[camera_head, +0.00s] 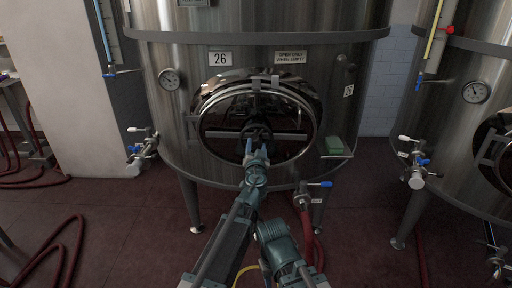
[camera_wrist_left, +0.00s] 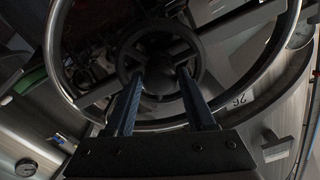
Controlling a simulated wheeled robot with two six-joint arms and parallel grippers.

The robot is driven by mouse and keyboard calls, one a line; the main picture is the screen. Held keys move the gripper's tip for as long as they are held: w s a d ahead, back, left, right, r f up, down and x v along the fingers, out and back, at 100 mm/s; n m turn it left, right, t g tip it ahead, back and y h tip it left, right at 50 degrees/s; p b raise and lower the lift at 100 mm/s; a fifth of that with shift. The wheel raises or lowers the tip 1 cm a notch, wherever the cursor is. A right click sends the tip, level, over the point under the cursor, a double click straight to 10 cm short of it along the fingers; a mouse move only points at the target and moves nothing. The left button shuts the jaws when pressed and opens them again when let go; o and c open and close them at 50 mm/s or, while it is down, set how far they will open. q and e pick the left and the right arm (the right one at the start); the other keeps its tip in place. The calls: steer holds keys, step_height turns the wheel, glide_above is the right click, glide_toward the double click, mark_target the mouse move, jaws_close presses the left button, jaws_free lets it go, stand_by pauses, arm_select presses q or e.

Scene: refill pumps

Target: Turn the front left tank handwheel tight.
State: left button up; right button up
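The tank marked 26 (camera_head: 220,135) stands straight ahead, with a dark oval door (camera_head: 288,110) in its front. A small dark handwheel (camera_head: 257,131) sits at the middle of the door, on a crossbar. In the left wrist view the handwheel (camera_wrist_left: 160,39) is a round rim with a hub, just beyond my fingers. My left gripper (camera_head: 256,150) is in front of the wheel's lower part. Its two blue-grey fingers (camera_wrist_left: 160,88) are spread apart, overlapping the lower rim in the picture; I cannot tell whether they touch it. My right gripper is not seen.
A pressure gauge (camera_head: 169,79) is left of the door. A blue-handled valve (camera_head: 311,191) with a red hose is below. Another tank (camera_head: 450,140) stands at the right. Red hoses (camera_head: 55,255) lie on the left floor.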

arm_select(q)
jaws_close()
stand_by(1.1)
